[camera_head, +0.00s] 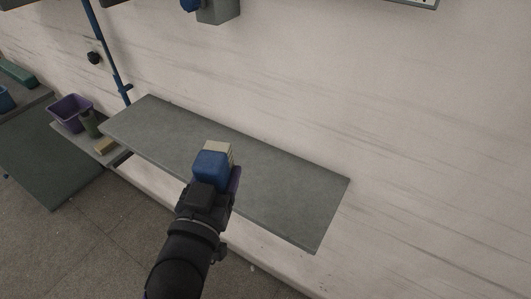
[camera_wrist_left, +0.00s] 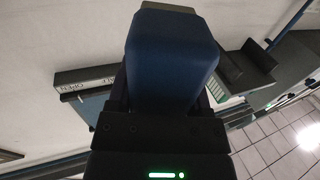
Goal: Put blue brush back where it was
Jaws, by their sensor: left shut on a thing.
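The blue brush (camera_head: 210,166) is a blue block with a pale, cream-coloured side or end. It sits in the jaws of my left gripper (camera_head: 207,188), in front of the grey wall shelf in the head view. In the left wrist view the blue brush (camera_wrist_left: 172,55) fills the middle, between the dark fingers of the shut left gripper (camera_wrist_left: 165,100). The grey shelf (camera_head: 290,195) is bare. I cannot tell how far the brush is above or in front of it. My right gripper is not in view.
At left, a low ledge holds a purple bin (camera_head: 70,110), a dark green bottle-like item (camera_head: 90,124) and a tan block (camera_head: 105,146). A blue pipe (camera_head: 108,50) runs down the pale wall. A grey box (camera_head: 219,12) is on the wall above.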

